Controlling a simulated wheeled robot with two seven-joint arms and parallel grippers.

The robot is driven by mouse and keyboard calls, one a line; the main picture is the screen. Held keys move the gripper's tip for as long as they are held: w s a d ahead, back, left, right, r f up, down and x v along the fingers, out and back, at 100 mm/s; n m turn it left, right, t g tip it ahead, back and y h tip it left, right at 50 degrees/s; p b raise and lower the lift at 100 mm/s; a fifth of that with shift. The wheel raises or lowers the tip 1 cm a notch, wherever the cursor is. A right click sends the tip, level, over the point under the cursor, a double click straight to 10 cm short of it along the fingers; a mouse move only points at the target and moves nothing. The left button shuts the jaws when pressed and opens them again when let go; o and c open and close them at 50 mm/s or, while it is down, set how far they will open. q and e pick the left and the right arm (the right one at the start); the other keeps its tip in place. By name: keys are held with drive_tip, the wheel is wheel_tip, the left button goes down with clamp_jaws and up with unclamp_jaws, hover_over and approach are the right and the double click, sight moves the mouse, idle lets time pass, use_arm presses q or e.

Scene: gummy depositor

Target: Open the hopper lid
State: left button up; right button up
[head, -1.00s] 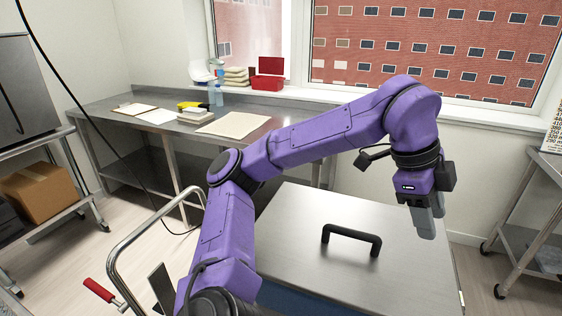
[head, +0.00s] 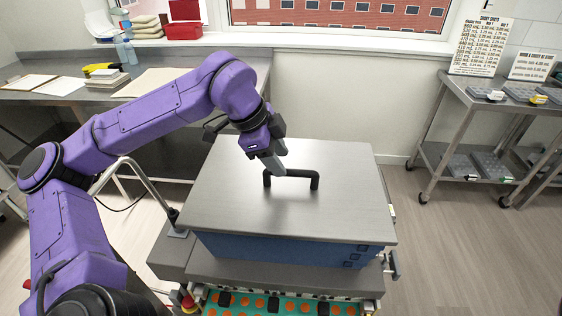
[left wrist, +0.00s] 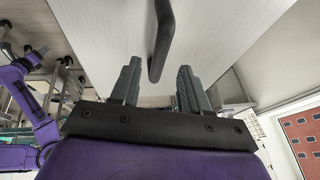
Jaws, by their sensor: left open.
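The hopper lid (head: 235,205) is a flat grey metal plate lying closed on the blue hopper body (head: 290,249). A black bar handle (head: 300,173) stands up near the middle of the lid. My left gripper (head: 276,165) points down over the lid at the left end of the handle. In the left wrist view the fingers (left wrist: 158,88) are apart, and the handle (left wrist: 161,40) lies ahead of and between them. The handle does not look gripped; whether a finger touches it I cannot tell. My right gripper is in neither view.
Below the hopper is a green tray (head: 210,312) with orange and black pieces. A steel bench (head: 60,97) with boards and papers runs behind at left. A steel cart (head: 443,150) with trays and signs stands at right. Floor between hopper and cart is clear.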

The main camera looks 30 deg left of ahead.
sight(289, 171)
use_arm(q)
drive_tip(key=x, duration=0.2)
drive_tip(key=shift+w+f, duration=0.1)
drive_tip(key=shift+f, duration=0.2)
drive_tip(key=shift+w+d+f, duration=0.15)
drive_tip(key=shift+d+f, duration=0.05)
drive_tip(key=shift+f, duration=0.15)
clamp_jaws()
drive_tip(key=shift+r, duration=0.15)
